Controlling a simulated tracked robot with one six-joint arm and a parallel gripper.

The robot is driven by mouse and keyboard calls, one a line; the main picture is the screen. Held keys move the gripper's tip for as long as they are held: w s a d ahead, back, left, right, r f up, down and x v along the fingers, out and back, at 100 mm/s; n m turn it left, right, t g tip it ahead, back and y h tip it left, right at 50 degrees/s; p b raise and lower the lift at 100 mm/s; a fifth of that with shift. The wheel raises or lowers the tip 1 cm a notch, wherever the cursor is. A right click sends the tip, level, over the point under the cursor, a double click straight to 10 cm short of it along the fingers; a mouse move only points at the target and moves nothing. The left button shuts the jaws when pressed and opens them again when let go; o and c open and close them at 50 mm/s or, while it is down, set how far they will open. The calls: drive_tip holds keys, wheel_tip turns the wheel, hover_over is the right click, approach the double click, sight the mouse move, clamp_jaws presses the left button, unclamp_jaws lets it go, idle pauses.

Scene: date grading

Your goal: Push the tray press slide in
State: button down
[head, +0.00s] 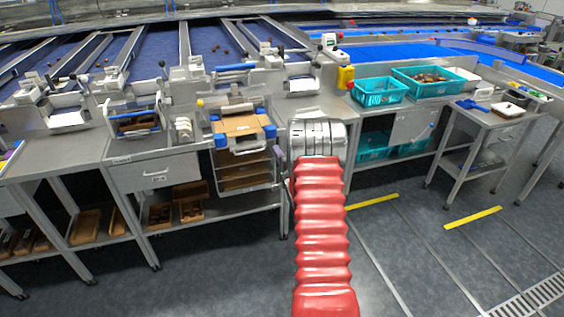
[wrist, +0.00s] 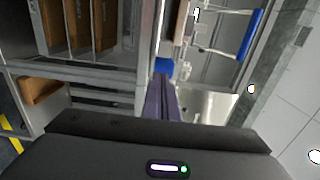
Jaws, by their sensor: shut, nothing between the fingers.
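The tray press (head: 232,104) stands on the steel bench, left of my arm. Its slide, with blue end blocks (head: 270,131), carries a brown tray (head: 240,125) and sticks out over the bench's front edge. My gripper (head: 281,158) shows as a small dark purple piece just right of and below the slide. In the wrist view its purple fingers (wrist: 161,88) are together and hold nothing. Their tips are close to a blue block (wrist: 163,66) of the slide; I cannot tell whether they touch. A blue bar (wrist: 249,35) also shows there.
A rack of brown trays (head: 245,170) sits below the press, also in the wrist view (wrist: 82,50). A grey drawer (head: 155,175) is to the left. Teal crates (head: 380,98) stand to the right. The floor (head: 410,240) in front is clear.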

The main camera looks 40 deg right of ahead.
drive_tip(key=shift+v, duration=2.8)
drive_tip(key=a+r+n+g+y, duration=0.2)
drive_tip(key=a+r+n, duration=0.3)
drive_tip(key=a+r, duration=0.45)
drive_tip(key=a+r+n+g+y, duration=0.1)
drive_tip(key=a+r+n+g, duration=0.35)
drive_tip(key=a, duration=0.85)
drive_tip(key=s+a+r+n+g+y, duration=0.2)
drive_tip(key=s+a+n, duration=0.4)
drive_tip(key=s+a, duration=0.5)
drive_tip(key=s+a+r+n+g+y, duration=0.2)
drive_tip(key=s+a+n, duration=0.5)
drive_tip(key=s+a, duration=0.5)
drive_tip(key=s+r, duration=0.1)
drive_tip(key=s, duration=0.7)
drive_tip(key=shift+a+r+y, duration=0.2)
drive_tip(key=shift+y, duration=0.1)
